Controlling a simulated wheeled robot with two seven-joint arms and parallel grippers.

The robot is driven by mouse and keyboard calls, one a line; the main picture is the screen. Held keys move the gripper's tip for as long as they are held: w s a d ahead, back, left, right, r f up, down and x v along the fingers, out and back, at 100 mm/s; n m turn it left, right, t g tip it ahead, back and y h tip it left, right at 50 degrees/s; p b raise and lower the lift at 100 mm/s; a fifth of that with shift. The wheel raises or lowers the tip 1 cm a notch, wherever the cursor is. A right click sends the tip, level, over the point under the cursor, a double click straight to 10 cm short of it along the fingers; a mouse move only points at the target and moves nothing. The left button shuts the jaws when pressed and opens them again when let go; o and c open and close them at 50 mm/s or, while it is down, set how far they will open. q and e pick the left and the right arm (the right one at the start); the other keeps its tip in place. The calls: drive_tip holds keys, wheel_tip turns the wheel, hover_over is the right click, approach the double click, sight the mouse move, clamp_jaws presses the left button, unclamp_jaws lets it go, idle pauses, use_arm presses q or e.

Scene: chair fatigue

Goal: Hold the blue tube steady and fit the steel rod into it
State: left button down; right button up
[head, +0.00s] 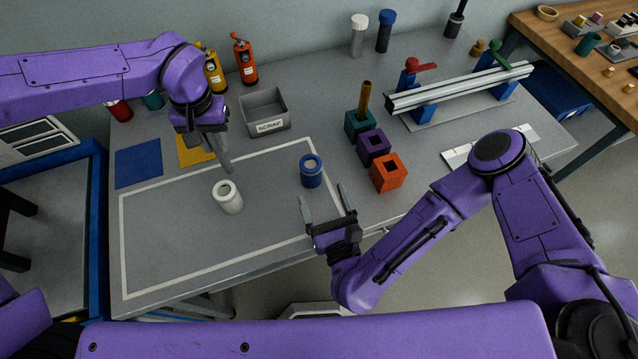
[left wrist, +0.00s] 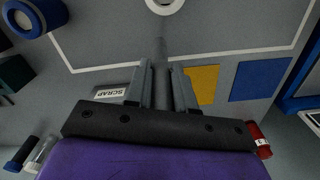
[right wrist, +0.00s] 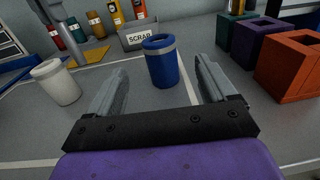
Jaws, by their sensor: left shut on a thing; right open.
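The blue tube (head: 311,175), with a grey band near its open top, stands upright on the grey table. It also shows in the right wrist view (right wrist: 162,66), beyond and between the fingertips. My right gripper (head: 326,203) is open and empty, its fingers pointing toward the tube from the front, apart from it. My left gripper (head: 213,142) is shut on the grey steel rod (head: 226,160), which sticks out downward above the table, left of the blue tube. In the left wrist view the rod (left wrist: 160,50) extends from between the closed fingers toward a white tube.
The white tube (head: 228,200) stands inside the white outline, below the rod. A grey SCRAP bin (head: 264,122) is behind. Orange (head: 388,180), purple (head: 373,150) and teal (head: 357,126) blocks stand to the right. The outlined area's left part is clear.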

sight(313, 170)
use_arm(q)
wheel_tip(313, 170, up, 4)
drive_tip(key=p, duration=0.3)
use_arm(e)
drive_tip(key=x, duration=1)
drive_tip(key=shift+r, duration=0.2)
drive_tip(key=shift+w+a+f, duration=0.1)
drive_tip(key=shift+w+a, duration=0.05)
drive_tip(key=shift+w, duration=0.3)
drive_tip(key=c, duration=1.1)
use_arm(q)
drive_tip(key=shift+f, duration=0.1)
